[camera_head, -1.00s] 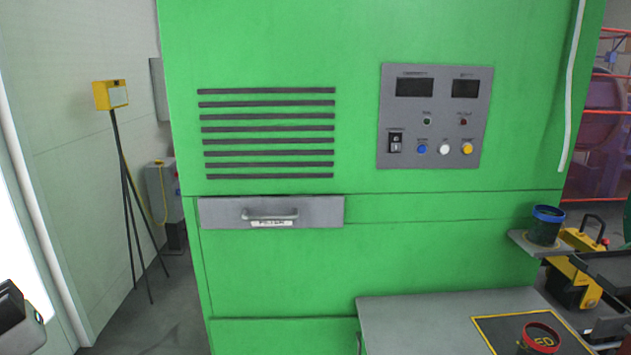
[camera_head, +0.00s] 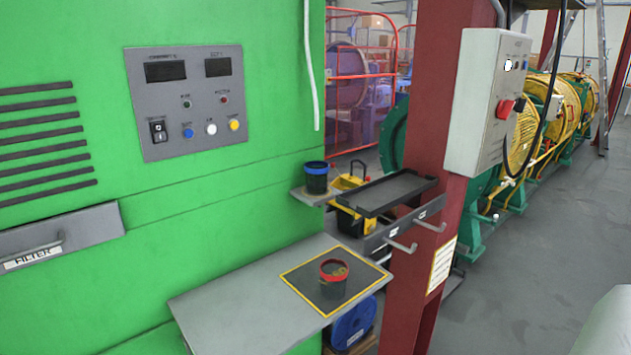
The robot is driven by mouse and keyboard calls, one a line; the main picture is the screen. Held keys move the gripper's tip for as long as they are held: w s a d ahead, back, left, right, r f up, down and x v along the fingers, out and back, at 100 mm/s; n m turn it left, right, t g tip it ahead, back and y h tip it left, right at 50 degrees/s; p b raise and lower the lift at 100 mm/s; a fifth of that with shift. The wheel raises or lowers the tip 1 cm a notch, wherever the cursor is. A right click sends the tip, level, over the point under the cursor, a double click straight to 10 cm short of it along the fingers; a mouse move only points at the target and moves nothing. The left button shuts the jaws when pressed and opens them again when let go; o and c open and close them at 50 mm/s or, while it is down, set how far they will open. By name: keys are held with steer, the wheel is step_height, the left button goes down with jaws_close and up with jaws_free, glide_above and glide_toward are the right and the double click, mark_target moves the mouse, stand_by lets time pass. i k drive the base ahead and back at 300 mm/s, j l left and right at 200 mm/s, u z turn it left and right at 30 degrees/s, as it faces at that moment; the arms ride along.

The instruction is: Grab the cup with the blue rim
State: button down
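The cup with the blue rim (camera_head: 316,181) is dark and stands upright on a small grey shelf (camera_head: 306,199) at the right edge of the green machine. A second dark cup with a red rim (camera_head: 333,281) stands lower and nearer, inside a yellow-bordered dark square on a grey table (camera_head: 237,308). My gripper is not visible in this view. A pale rounded shape at the lower right edge is cut off, and I cannot tell what it is.
The green machine (camera_head: 215,190) fills the left. A black tray (camera_head: 397,191) and a rail with hooks (camera_head: 403,226) sit right of the shelf, beside a red column (camera_head: 435,120) with a grey switch box (camera_head: 487,95). A yellow-black case (camera_head: 351,208) stands behind. Open floor (camera_head: 540,255) lies right.

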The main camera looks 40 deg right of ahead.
mark_target(316, 172)
steer(key=i+j, duration=0.15)
steer(key=j, duration=0.2)
steer(key=i+j, duration=0.15)
steer(key=j, duration=0.15)
steer(key=i+j+z, duration=0.1)
steer(key=j+z, duration=0.3)
steer(key=i+j+z, duration=0.1)
steer(key=z, duration=0.25)
steer(key=i+z, duration=0.1)
steer(key=z, duration=0.35)
steer(key=i, duration=0.85)
